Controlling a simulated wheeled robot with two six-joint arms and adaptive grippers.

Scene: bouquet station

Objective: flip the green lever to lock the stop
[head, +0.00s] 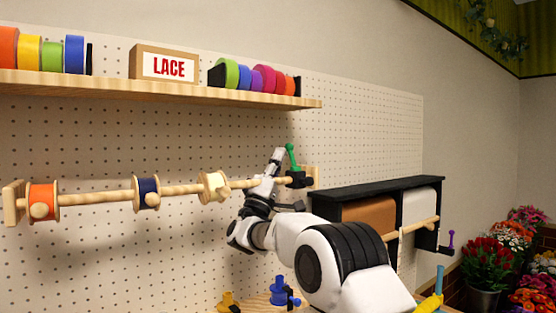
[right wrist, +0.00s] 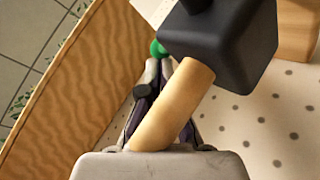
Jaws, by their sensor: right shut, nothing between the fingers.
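The green lever (head: 292,156) stands up, leaning slightly left, from the black stop (head: 298,180) near the right end of the wooden rod (head: 105,194). In the right wrist view, the black stop (right wrist: 225,50) and the rod (right wrist: 175,105) fill the middle, and only a bit of the green lever (right wrist: 158,48) shows beyond the fingertips. My right gripper (head: 279,154) is shut and empty, pointing up just left of the lever. Its tips (right wrist: 158,66) appear very close to the lever; I cannot tell whether they touch. My left gripper is not in view.
Ribbon spools in orange (head: 42,203), blue (head: 147,194) and cream (head: 214,186) hang on the rod. A black paper-roll rack (head: 375,187) stands at right.

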